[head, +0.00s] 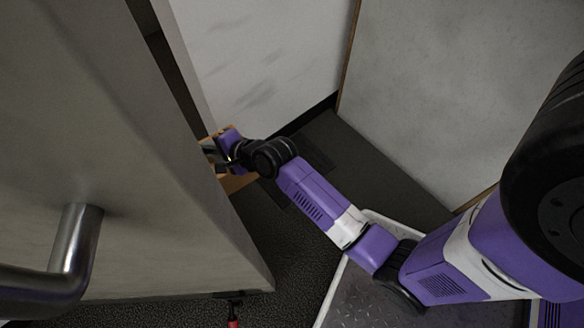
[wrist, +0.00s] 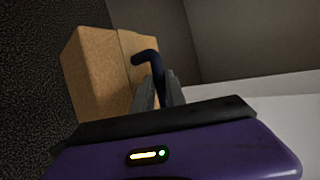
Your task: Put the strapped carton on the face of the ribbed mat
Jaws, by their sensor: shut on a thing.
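The strapped carton is a tan cardboard box that fills the left middle of the wrist view (wrist: 92,75). A dark curved strap or handle (wrist: 147,58) stands up at its near side. My gripper (wrist: 158,88) is shut on this strap. In the head view my gripper (head: 216,152) is at the end of the outstretched arm, by the edge of a big grey panel. Part of the carton (head: 236,183) shows below it; the rest is hidden by the panel and the gripper. A darker flat patch (head: 316,158) on the floor right of the gripper may be the ribbed mat; its ribs cannot be made out.
The big grey door-like panel (head: 120,150) with a metal handle (head: 76,240) takes up the left side, close to my arm. Pale walls (head: 265,60) meet in a corner behind. A red-handled thing (head: 233,312) is at the bottom edge. Dark floor (head: 380,170) is open right of the arm.

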